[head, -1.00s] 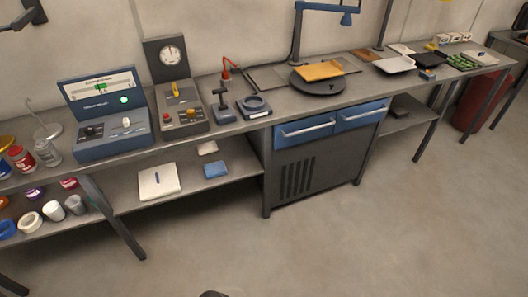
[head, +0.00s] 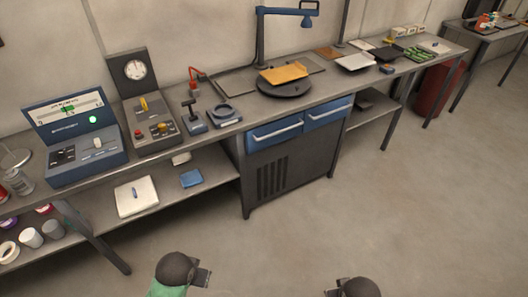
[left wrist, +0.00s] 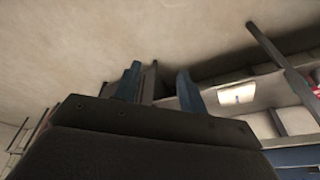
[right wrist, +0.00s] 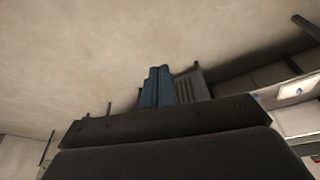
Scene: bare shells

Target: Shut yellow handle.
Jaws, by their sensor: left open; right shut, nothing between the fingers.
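The yellow handle (head: 144,104) stands up from a grey control box (head: 153,130) on the workbench, left of centre in the head view. It looks roughly upright, and its exact angle is too small to tell. A round gauge (head: 135,69) on a dark panel stands behind the box. My left gripper (left wrist: 158,70) is open and empty in the left wrist view. My right gripper (right wrist: 160,72) is shut with nothing in it. Both arms show at the bottom of the head view, low over the floor and well apart from the handle. The wrist views do not show the handle.
A blue instrument (head: 88,152) with a green light stands left of the box. A small black stand (head: 193,118) is to its right. A cabinet with blue drawers (head: 278,134) is under the bench. The floor (head: 400,190) in front is clear.

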